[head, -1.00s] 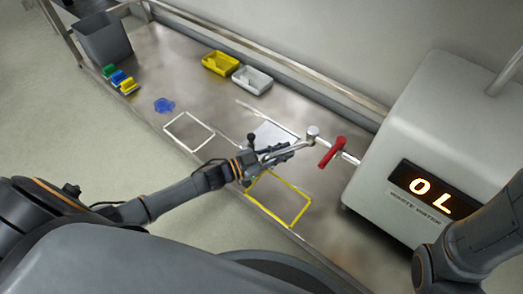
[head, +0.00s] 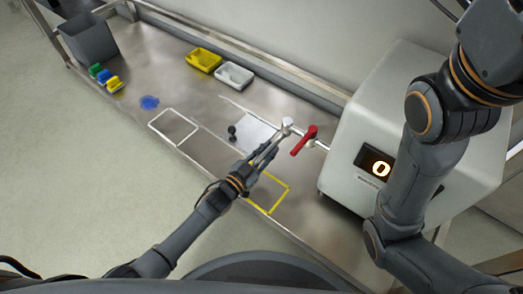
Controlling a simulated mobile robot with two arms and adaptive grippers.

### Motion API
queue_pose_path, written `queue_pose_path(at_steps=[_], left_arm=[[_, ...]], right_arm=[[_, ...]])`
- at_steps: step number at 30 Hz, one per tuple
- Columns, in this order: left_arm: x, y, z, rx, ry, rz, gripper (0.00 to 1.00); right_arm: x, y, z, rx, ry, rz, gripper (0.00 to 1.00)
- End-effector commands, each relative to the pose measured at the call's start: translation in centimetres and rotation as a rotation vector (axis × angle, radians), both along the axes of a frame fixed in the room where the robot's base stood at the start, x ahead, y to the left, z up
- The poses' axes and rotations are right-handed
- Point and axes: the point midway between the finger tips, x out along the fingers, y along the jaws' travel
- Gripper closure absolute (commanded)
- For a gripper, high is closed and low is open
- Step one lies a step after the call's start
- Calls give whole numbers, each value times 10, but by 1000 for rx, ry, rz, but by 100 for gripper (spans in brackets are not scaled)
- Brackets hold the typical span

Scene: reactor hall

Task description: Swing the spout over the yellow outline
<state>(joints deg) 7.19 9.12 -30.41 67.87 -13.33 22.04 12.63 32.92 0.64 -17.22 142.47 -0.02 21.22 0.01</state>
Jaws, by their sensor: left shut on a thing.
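The metal spout (head: 271,147) runs from a pivot (head: 287,124) toward the front left of the bench. My left gripper (head: 259,162) is shut on the spout, at the back-left corner of the yellow outline (head: 287,194). The gripper and wrist cover part of the outline's left side and the spout's end. Most of the outline lies to the right of the gripper. A red lever (head: 304,140) sits on the pipe between the pivot and the white machine (head: 352,120). My right arm crosses the right side; its gripper is out of the picture.
A white outline (head: 173,127), a blue patch (head: 149,102), yellow (head: 204,59) and white (head: 235,75) trays and a grey bin (head: 88,37) are farther left. A small dark thing (head: 232,131) stands beside a pale panel (head: 257,131). The machine's lit display (head: 377,165) is partly hidden.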

Motion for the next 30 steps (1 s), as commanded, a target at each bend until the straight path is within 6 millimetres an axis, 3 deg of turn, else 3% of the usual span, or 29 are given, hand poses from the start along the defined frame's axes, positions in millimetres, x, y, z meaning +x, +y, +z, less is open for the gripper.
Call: queue_pose_path(at_steps=[8, 9, 12, 23, 30], left_arm=[[1, -1, 1, -1, -2, 0, 100], [1, -1, 1, -1, -2, 0, 74], [1, -1, 1, -1, -2, 0, 59], [-4, 3, -1, 0, 2, 0, 59], [-40, 27, -2, 2, 3, 0, 59]], right_arm=[[0, 0, 0, 0, -1, 0, 100], [0, 0, 0, 0, -1, 0, 100], [-1, 0, 0, 0, -2, 0, 100], [-3, -1, 0, 1, -8, -1, 100], [-2, -1, 0, 1, -5, 0, 100]])
